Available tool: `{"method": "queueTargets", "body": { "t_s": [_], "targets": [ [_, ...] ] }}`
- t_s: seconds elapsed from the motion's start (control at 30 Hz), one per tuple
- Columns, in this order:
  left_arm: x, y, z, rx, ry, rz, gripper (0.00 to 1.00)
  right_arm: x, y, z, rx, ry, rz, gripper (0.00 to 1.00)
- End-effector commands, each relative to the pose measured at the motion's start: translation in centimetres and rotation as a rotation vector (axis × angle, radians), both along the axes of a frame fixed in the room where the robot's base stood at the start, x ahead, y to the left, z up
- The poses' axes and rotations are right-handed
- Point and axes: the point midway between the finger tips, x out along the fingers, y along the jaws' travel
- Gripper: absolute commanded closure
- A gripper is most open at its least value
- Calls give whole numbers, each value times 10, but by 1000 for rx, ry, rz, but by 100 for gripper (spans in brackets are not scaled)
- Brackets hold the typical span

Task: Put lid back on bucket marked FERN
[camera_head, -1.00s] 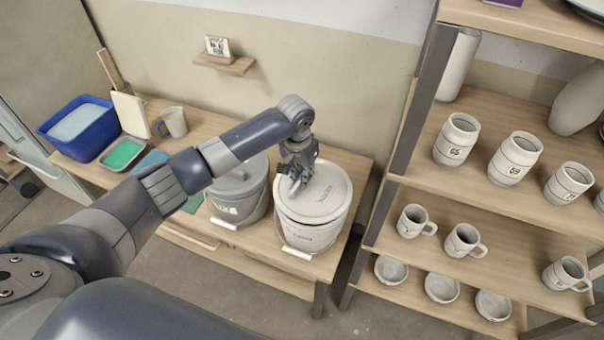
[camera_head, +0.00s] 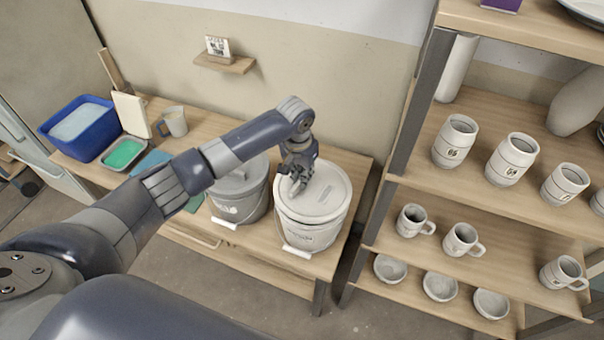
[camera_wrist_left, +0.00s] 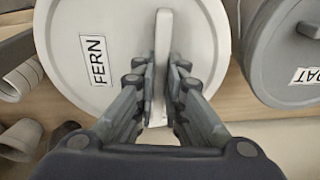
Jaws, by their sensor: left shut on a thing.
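The white lid labelled FERN (camera_wrist_left: 75,35) shows in the left wrist view, with a pale upright bar handle (camera_wrist_left: 163,45). My left gripper (camera_wrist_left: 161,95) is shut on that handle. In the head view the lid (camera_head: 326,190) lies over the top of the white bucket (camera_head: 308,236), roughly centred and about level. I cannot tell whether it is fully seated on the rim. My left gripper (camera_head: 298,182) covers the handle there. The bucket's front marking is too small to read. My right gripper is not in view.
A grey lidded bucket (camera_head: 242,200) stands close on the left; its lid label in the wrist view (camera_wrist_left: 305,76) is cut off. A shelf unit (camera_head: 408,110) with mugs and bowls stands close on the right.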

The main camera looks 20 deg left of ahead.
Motion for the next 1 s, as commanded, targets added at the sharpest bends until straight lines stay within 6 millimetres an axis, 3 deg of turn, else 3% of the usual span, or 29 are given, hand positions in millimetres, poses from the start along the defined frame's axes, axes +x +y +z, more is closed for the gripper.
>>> {"method": "queueTargets", "body": {
  "t_s": [1.0],
  "targets": [
    [0, 0, -7, 0, -1, 0, 100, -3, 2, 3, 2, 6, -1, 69]
  ]
}}
